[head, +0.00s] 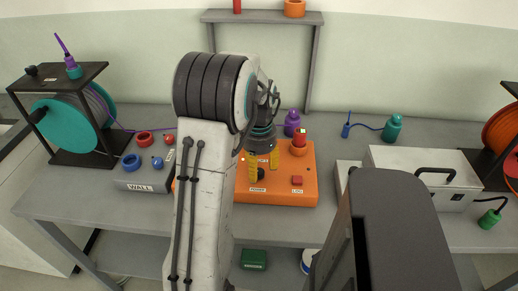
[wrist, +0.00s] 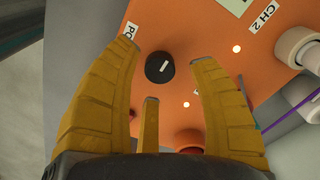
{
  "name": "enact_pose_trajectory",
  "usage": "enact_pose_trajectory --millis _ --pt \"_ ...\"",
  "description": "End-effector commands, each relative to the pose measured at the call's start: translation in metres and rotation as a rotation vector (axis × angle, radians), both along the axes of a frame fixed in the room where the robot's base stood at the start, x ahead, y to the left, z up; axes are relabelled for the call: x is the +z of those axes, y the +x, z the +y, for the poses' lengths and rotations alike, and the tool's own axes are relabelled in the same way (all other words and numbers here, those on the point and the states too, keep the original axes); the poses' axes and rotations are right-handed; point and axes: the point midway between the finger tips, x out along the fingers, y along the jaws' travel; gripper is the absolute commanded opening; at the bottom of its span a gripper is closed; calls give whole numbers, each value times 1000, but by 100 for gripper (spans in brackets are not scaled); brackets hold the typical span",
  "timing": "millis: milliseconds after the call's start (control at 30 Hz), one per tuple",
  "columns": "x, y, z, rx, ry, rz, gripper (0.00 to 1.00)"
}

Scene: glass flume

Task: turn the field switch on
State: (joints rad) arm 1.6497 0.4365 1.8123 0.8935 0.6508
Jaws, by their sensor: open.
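The orange box (head: 282,192) stands on the grey bench. A black rotary knob (head: 261,174) sits on its top, behind a label that looks like POWER. The knob also shows in the wrist view (wrist: 160,67), with a white pointer line slanting up to the right. I can read no label saying "field", so I cannot confirm that this knob is the field switch. My gripper (head: 262,172) is open and points down over the box. In the wrist view its yellow fingers (wrist: 163,74) spread around the knob's position, with no clear contact visible.
A red button (head: 297,180) labelled LOG is right of the knob. The grey WALL box (head: 147,177) is at left, a white case (head: 425,170) at right. Two lit lamps show in the wrist view.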

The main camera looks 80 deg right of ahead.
Motion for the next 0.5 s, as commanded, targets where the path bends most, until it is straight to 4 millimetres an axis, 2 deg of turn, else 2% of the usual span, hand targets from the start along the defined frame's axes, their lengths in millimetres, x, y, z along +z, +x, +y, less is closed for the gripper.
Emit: enact_pose_trajectory --millis 300,500 --pt "55 0 -1 0 -5 0 55" --pt "82 0 -1 0 -3 0 55"
